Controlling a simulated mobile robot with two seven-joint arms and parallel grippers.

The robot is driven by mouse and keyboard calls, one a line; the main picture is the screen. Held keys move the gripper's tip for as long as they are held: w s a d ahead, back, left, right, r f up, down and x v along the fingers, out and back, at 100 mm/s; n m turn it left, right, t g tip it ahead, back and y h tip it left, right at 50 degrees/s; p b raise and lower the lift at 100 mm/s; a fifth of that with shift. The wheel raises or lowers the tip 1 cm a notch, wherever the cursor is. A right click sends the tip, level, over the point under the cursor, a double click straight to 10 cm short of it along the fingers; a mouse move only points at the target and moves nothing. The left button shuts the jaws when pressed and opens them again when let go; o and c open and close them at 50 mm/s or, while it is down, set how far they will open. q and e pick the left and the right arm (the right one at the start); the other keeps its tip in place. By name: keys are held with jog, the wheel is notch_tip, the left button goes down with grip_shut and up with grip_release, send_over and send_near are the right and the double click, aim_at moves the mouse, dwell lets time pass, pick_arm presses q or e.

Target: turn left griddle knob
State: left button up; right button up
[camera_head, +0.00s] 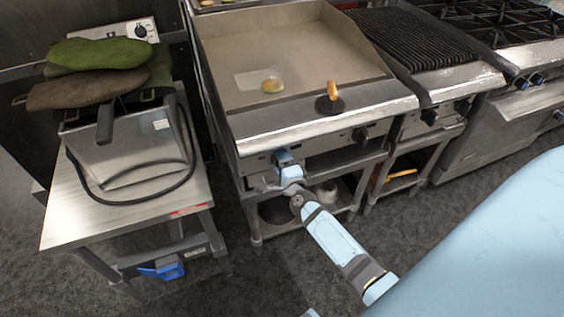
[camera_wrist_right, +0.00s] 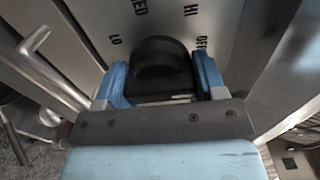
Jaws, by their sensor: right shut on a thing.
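The griddle (camera_head: 260,125) stands in the middle of the head view, with its control panel on the front. The left griddle knob (camera_wrist_right: 160,65) is black and shows in the right wrist view between the two blue fingertips. My right gripper (camera_head: 284,157) is at the left part of the panel and shut on this knob; it also shows in the right wrist view (camera_wrist_right: 162,82). In the head view the gripper hides the knob. LO, HI and OFF markings show around the knob. The right griddle knob (camera_head: 360,134) is free. My left gripper is not in view.
A fryer (camera_head: 125,150) with green mitts (camera_head: 100,54) stands on a steel table (camera_head: 90,220) at left. A charbroiler (camera_head: 455,78) is at right.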

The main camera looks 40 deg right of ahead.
jog(key=o, duration=0.9)
jog(key=v, duration=1.4)
jog(key=shift+f, duration=0.1)
